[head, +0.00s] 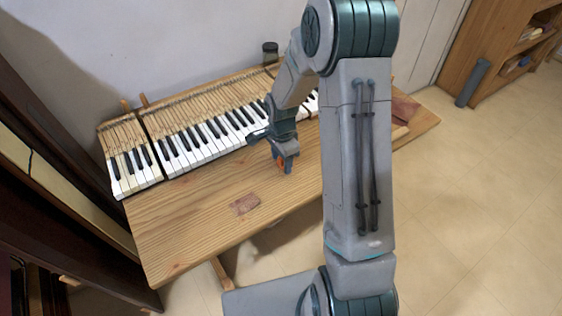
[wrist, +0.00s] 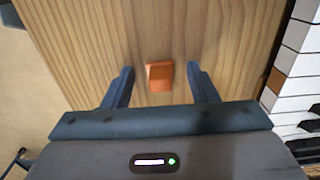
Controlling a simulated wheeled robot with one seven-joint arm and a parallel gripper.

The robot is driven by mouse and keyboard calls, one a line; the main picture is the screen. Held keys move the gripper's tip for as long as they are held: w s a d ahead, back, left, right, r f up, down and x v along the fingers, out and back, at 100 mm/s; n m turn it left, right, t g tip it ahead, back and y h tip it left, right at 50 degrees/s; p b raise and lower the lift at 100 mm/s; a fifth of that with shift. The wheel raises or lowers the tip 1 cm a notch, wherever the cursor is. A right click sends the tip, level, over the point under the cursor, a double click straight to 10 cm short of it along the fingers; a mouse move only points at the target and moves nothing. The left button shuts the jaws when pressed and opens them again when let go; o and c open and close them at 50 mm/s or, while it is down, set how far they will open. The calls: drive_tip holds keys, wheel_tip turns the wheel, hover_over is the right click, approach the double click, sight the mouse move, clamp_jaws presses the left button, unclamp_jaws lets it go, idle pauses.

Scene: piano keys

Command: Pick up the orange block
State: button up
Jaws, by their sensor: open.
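The orange block (wrist: 160,76) lies on the wooden table in the wrist view, between and slightly beyond my two fingertips. My gripper (wrist: 162,74) is open, with one finger to each side of the block and a gap on both sides. In the head view my gripper (head: 284,165) points down at the table in front of the piano keys. A bit of the orange block (head: 280,163) shows there, mostly hidden by the fingers.
The piano keyboard (head: 205,142) runs along the back of the wooden table (head: 175,225). Its keys (wrist: 300,65) stand close to the right of my gripper in the wrist view. A flat reddish-brown patch (head: 245,203) lies toward the front. The table's front left is otherwise clear.

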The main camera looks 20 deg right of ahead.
drive_tip(key=c, duration=1)
drive_tip(key=shift+r, duration=0.1)
